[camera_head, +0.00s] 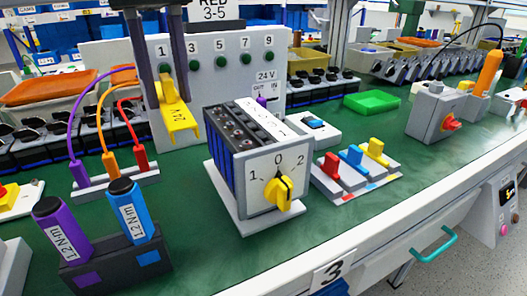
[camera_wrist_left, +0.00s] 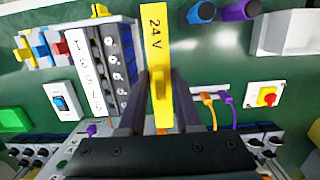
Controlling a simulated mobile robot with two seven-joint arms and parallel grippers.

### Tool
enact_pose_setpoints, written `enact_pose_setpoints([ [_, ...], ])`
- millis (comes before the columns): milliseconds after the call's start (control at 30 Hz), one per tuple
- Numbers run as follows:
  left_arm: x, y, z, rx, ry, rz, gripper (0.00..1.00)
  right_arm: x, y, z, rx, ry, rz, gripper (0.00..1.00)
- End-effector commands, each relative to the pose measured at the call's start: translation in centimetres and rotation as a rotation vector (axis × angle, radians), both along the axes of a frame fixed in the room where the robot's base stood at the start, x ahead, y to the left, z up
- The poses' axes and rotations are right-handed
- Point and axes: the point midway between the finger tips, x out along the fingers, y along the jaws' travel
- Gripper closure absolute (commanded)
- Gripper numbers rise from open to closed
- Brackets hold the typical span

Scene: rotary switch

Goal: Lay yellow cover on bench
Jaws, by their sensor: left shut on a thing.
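The yellow cover (camera_head: 181,118), marked 24 V, is between the two dark fingers of my left gripper (camera_head: 166,80). In the head view it is in front of the grey panel, left of the rotary switch (camera_head: 268,180), and looks held above the bench. In the wrist view the cover (camera_wrist_left: 158,45) is a long yellow strip reaching away from my left gripper (camera_wrist_left: 160,80), which is shut on its near part. The green bench (camera_head: 190,225) has bare surface left of and in front of the switch. My right gripper is not in view.
A holder with purple and blue torque drivers (camera_head: 118,250) stands at the front left. A plug block (camera_head: 115,180) with purple, orange and red cables is below the cover's left. The numbered panel (camera_head: 230,105) stands behind. Coloured toggle switches (camera_head: 355,172) are right of the switch.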

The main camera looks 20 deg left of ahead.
Motion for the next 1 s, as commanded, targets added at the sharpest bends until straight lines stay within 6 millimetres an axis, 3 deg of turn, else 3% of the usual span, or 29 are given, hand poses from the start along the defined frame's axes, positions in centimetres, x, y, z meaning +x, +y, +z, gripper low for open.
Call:
enact_pose_setpoints([
  [33, -0.1, 0.1, -2.0, 0.002, 0.006, 0.0, 1.0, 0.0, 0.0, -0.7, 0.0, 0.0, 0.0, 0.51],
  [100, -0.2, 0.1, -4.1, 0.003, 0.007, 0.0, 1.0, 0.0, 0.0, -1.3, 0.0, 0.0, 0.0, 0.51],
  [300, -0.1, 0.1, -9.3, 0.002, 0.004, -0.001, 1.0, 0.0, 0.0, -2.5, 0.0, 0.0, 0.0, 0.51],
  [567, -0.1, 0.0, -12.0, 0.002, 0.002, -0.001, 1.0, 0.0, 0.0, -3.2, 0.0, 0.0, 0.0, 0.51],
  [800, -0.1, 0.0, -16.3, 0.002, 0.003, -0.002, 1.0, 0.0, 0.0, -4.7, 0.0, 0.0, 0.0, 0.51],
  [1000, 0.0, 0.0, -17.0, 0.001, 0.0, -0.003, 1.0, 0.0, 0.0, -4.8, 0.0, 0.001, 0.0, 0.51],
])
